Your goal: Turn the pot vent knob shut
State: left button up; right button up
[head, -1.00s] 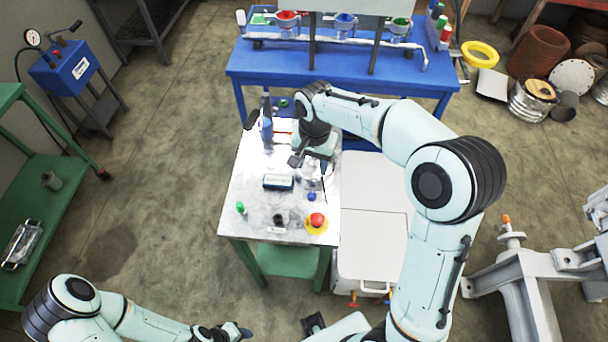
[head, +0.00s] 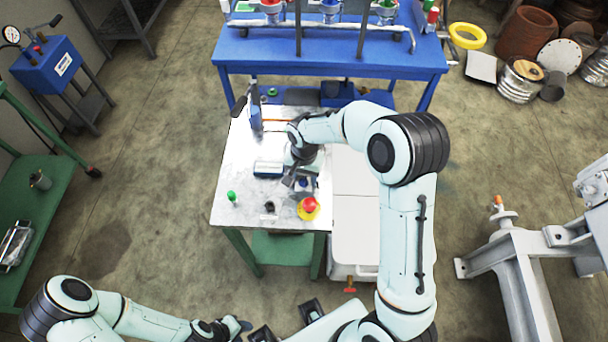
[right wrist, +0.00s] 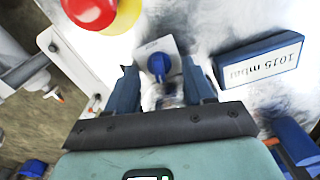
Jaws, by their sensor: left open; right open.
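The blue knob (right wrist: 159,64), which I take for the pot vent knob, sits on a small pale plate on the metal bench. My right gripper (right wrist: 160,72) is open, with its two dark blue fingers on either side of the knob in the right wrist view. A gap shows on both sides, and I cannot tell how far the fingertips are above the plate. In the head view my right gripper (head: 303,180) hangs over the knob and partly hides it. My left gripper (head: 236,328) is open, low at the bottom edge, away from the bench.
A red mushroom button on a yellow base (head: 308,208) stands close in front of the knob. A display box (right wrist: 258,60) reading 1015 mbar lies beside it. A green button (head: 232,196) and a small black knob (head: 269,207) are near the metal bench's (head: 235,160) front edge.

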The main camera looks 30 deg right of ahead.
aim_at(304, 178)
grip_shut()
jog(key=shift+n, duration=1.4)
grip_release()
jog(key=shift+r, duration=0.1)
notch_tip(304, 178, up, 13)
jog(key=shift+r+p, duration=0.15)
jog(key=shift+p, duration=0.15)
